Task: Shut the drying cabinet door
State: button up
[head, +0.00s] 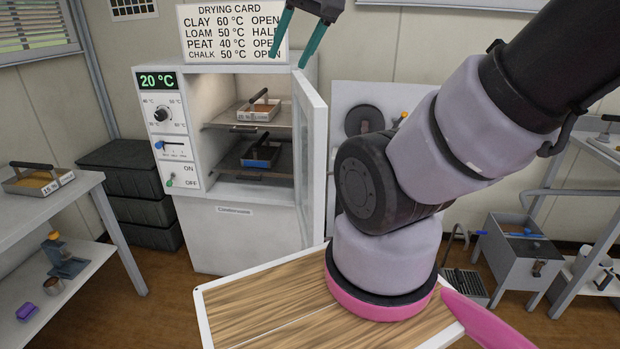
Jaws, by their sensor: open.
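The drying cabinet (232,216) stands upright in the middle left, white, with its display reading 20 °C. Its door (310,150) is hinged on the right and stands wide open, seen nearly edge-on. Inside, a tray with a dark handle (258,110) sits on the upper shelf and a blue-fronted tray (258,155) on the lower shelf. My gripper (291,58) hangs at the top edge with its green fingers apart and empty. In the picture it lies just above the door's top, partly over the drying card; I cannot tell its depth from the door.
The drying card (232,30) stands on top of the cabinet. A bench (45,208) with a handled tray is at the left, with black crates (130,185) behind it. A grey metal box (520,255) stands at the right. Bare floor shows left of the cabinet.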

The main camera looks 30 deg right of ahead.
aim_at(309, 110)
jog(key=l+u, duration=0.15)
jog(key=l, duration=0.65)
jog(key=l+u, duration=0.2)
jog(key=l, duration=0.65)
jog(key=k, duration=0.45)
jog(key=k+j+z, duration=0.3)
jog(key=k+j, duration=0.3)
jog(key=j, duration=0.15)
